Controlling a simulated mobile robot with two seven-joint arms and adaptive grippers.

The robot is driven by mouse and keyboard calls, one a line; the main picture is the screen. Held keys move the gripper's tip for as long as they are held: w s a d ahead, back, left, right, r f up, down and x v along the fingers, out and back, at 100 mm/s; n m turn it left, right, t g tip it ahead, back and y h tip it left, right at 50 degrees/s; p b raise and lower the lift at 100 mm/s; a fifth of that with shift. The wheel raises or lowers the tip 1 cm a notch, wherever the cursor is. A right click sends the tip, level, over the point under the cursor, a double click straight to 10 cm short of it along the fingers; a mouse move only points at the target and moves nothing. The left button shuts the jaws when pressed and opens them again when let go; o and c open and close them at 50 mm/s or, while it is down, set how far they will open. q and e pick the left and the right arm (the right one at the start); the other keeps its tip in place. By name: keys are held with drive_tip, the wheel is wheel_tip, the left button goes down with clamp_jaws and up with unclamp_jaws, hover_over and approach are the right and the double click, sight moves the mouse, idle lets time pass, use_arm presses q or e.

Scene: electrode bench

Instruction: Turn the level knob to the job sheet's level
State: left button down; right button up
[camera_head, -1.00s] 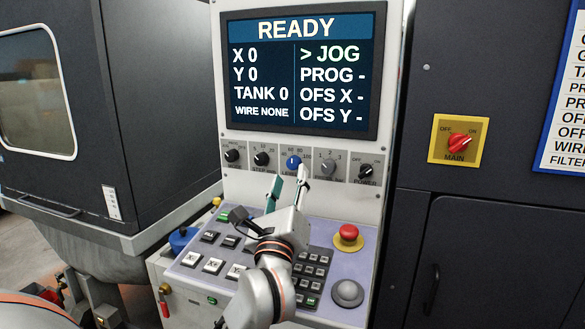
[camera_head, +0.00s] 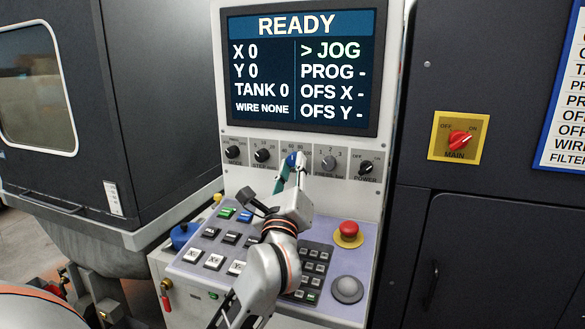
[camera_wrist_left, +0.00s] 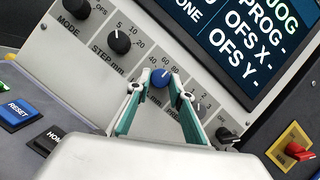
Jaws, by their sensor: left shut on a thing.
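The level knob (camera_head: 291,159) is blue and sits mid-row on the panel strip under the screen, with scale numbers around it. In the left wrist view the blue knob (camera_wrist_left: 160,78) shows between my two fingertips, with 40, 60 and 80 printed above it. My left gripper (camera_head: 294,167) is shut on the knob, one teal-padded finger on each side. Its pointer is too small to read. The job sheet (camera_head: 568,110) is cut off at the right edge; only line starts show and no level is readable. My right gripper is not in view.
The screen (camera_head: 300,70) reads READY, TANK 0, WIRE NONE. A power knob (camera_head: 365,167) is further right. Below are keys and a red emergency button (camera_head: 349,229).

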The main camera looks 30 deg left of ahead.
use_arm(q)
drive_tip(key=n+g+y+b, duration=0.1)
drive_tip(key=n, duration=0.2)
drive_tip(key=shift+d+n, duration=0.1)
drive_tip(key=shift+n, duration=0.3)
drive_tip(key=shift+r+n+g+y+b, duration=0.1)
drive_tip(key=shift+n+g+y+b, duration=0.3)
drive_tip(key=shift+n, duration=0.3)
drive_tip(key=c, duration=1.8)
unclamp_jaws()
drive_tip(key=v, duration=1.2)
drive_tip(key=shift+r, duration=0.15)
